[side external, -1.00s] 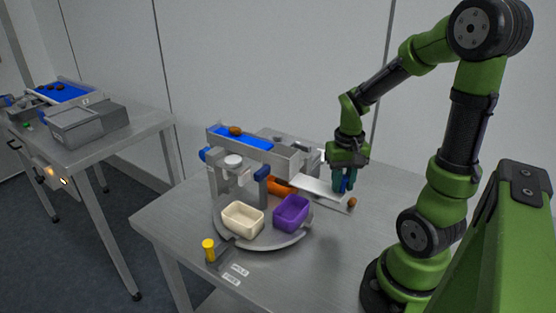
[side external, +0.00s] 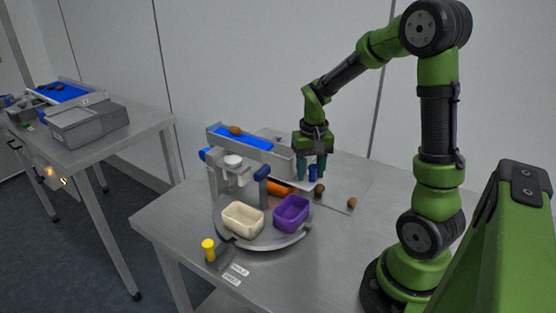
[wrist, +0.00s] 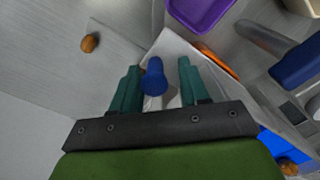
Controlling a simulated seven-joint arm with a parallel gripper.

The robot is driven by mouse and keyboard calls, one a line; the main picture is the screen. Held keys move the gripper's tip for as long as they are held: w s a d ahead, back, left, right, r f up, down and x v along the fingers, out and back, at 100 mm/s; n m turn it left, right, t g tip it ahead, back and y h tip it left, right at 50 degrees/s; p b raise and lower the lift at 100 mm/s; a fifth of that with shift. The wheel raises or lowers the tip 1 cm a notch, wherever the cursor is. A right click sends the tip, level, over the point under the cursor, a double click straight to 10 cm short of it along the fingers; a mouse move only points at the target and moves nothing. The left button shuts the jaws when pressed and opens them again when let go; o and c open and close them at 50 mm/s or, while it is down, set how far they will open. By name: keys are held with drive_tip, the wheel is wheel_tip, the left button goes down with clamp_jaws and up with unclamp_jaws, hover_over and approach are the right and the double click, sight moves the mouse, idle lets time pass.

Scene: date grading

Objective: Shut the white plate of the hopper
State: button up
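The white plate (side external: 301,184) lies at the right end of the grey hopper (side external: 278,160), with only a short part showing outside it. It also shows in the wrist view (wrist: 170,47). A blue knob (wrist: 154,77) stands up from the plate. My gripper (side external: 311,178) is at the knob, pointing down. In the wrist view my gripper's two teal fingers (wrist: 158,78) are apart, one on each side of the knob. The knob is close to the left finger, perhaps touching, with a clear gap to the right finger. The plate's inner end is hidden.
Two dates (side external: 320,190) lie on the table right of the hopper. Another date (side external: 235,131) is on the blue belt. A cream bin (side external: 243,232) and a purple bin (side external: 291,228) stand in front, beside an orange part (side external: 280,189).

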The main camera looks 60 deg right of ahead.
wheel_tip(320, 180, up, 17)
idle(0.7)
drive_tip(key=s+a+f+n+t+y, duration=0.1)
drive_tip(key=s+a+n+t, duration=0.1)
drive_tip(key=a, duration=0.7)
drive_tip(key=s+a+f+n+t+y, duration=0.1)
drive_tip(key=s+a+f+n+t, duration=0.1)
drive_tip(key=a, duration=0.7)
drive_tip(key=s+n+t, duration=0.1)
drive_tip(key=s+t, duration=0.1)
drive_tip(key=t, duration=0.1)
drive_tip(key=shift+s, duration=0.3)
